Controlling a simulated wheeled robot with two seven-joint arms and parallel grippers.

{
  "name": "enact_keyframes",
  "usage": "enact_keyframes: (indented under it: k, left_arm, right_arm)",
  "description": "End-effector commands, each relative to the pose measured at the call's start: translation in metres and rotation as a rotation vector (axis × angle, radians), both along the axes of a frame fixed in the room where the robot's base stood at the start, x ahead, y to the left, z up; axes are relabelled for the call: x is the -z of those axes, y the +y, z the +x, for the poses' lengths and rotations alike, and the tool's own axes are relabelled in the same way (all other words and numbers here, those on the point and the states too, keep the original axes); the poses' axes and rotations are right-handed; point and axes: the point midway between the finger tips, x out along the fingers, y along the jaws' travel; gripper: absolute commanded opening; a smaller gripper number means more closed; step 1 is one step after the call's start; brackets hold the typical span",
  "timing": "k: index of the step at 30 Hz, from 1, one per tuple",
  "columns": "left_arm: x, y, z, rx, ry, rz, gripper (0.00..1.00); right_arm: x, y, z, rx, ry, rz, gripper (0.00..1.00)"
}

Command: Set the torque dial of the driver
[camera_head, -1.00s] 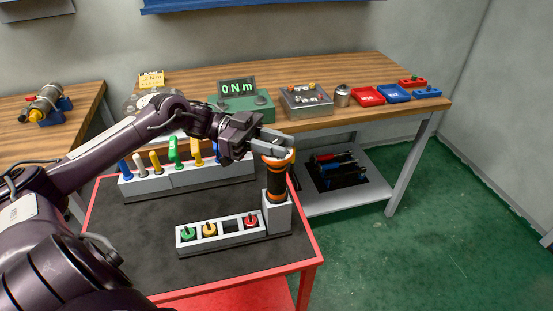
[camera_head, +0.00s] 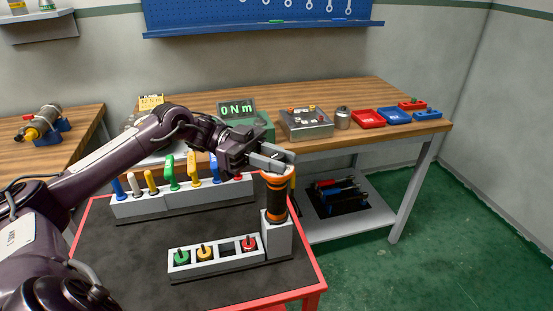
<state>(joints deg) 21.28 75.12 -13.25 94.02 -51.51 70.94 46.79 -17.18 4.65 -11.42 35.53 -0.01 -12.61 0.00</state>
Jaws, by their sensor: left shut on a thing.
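The driver (camera_head: 276,205) is a black cylinder with orange bands, standing upright in a grey holder block (camera_head: 277,237) at the right of the cart top. My left gripper (camera_head: 274,162) is shut on the driver's top end, where the dial would be; the fingers hide most of that end. The driver still sits in its holder. A torque display (camera_head: 237,109) on the back bench reads 0 Nm. A yellow sign (camera_head: 151,102) stands at its left, its text too small to read surely. My right gripper is out of view.
A grey bit tray (camera_head: 213,255) with green, yellow and red pieces and one empty slot lies beside the holder. A rack of coloured-handled tools (camera_head: 180,201) stands behind. Red (camera_head: 367,118) and blue (camera_head: 396,117) trays sit on the bench. The cart's front left is bare.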

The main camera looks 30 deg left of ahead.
Motion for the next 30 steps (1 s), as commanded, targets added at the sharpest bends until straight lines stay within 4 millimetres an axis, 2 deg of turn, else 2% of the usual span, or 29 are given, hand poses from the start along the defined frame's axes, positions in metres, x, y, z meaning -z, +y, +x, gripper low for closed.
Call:
enact_keyframes:
  k: [1,2,6,16,27,30]
  left_arm:
    - [0.001,0.0,0.0,0.0,0.003,0.001,0.03]
    - [0.001,0.0,0.0,0.0,0.003,0.001,0.29]
    - [0.001,0.0,0.0,0.0,0.002,0.0,0.46]
    - [0.001,0.004,0.0,-0.001,0.0,0.002,0.46]
    - [0.003,0.055,-0.004,-0.005,-0.005,0.004,0.46]
    - [0.002,0.06,-0.003,-0.002,-0.003,0.002,0.46]
  right_arm:
    - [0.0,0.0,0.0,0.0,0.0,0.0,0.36]
    - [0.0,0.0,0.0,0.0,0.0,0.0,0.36]
    - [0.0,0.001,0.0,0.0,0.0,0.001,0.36]
    - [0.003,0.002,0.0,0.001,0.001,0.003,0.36]
    - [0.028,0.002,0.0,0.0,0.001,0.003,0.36]
    - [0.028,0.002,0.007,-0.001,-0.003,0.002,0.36]
